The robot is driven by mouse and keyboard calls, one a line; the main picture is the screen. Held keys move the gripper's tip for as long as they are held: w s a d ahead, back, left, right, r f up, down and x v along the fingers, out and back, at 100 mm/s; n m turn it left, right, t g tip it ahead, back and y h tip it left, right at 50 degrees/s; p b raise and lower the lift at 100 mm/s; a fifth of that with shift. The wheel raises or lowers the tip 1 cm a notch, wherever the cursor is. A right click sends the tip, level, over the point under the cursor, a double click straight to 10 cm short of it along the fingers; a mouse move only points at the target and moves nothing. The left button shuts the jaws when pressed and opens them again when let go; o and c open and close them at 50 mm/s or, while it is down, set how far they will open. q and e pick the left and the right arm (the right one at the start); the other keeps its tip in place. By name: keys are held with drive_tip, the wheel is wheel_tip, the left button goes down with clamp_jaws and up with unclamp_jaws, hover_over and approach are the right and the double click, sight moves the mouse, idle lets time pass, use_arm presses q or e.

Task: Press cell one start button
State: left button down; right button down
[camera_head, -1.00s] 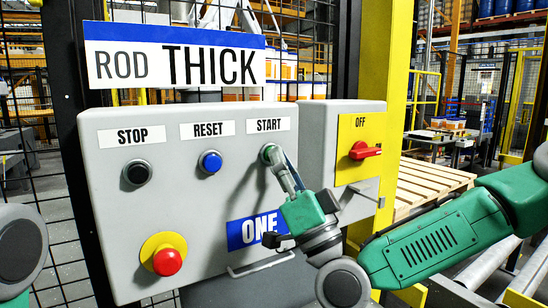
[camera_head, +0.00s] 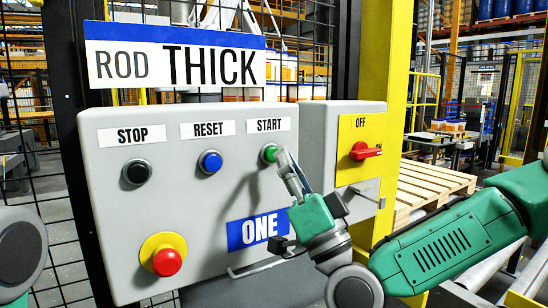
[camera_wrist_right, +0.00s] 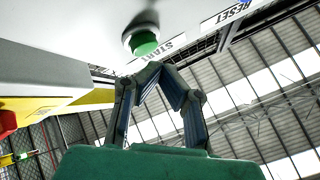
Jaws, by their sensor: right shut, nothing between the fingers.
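The green START button (camera_head: 268,153) is under the START label on the grey control box marked ONE (camera_head: 200,255). It also shows in the right wrist view (camera_wrist_right: 144,43), green in a light collar. My right gripper (camera_head: 281,157) is shut and empty, its fingertips just right of and in front of the button. In the right wrist view the fingertips (camera_wrist_right: 158,70) are just below the button, with a small gap apparent. My left gripper is not in view; only part of my left arm shows at the left edge.
The box also has a black STOP button (camera_head: 137,173), a blue RESET button (camera_head: 210,162) and a red emergency stop (camera_head: 166,261). A red rotary switch (camera_head: 364,151) on a yellow plate is at the right. A wire handle (camera_head: 262,266) is below the ONE label.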

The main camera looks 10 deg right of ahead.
drive_tip(key=shift+s, duration=0.1)
drive_tip(key=s, duration=0.1)
drive_tip(key=s+d, duration=0.1)
drive_tip(key=s, duration=0.1)
drive_tip(key=s+d+b, duration=0.1)
drive_tip(key=shift+s, duration=0.2)
idle(0.6)
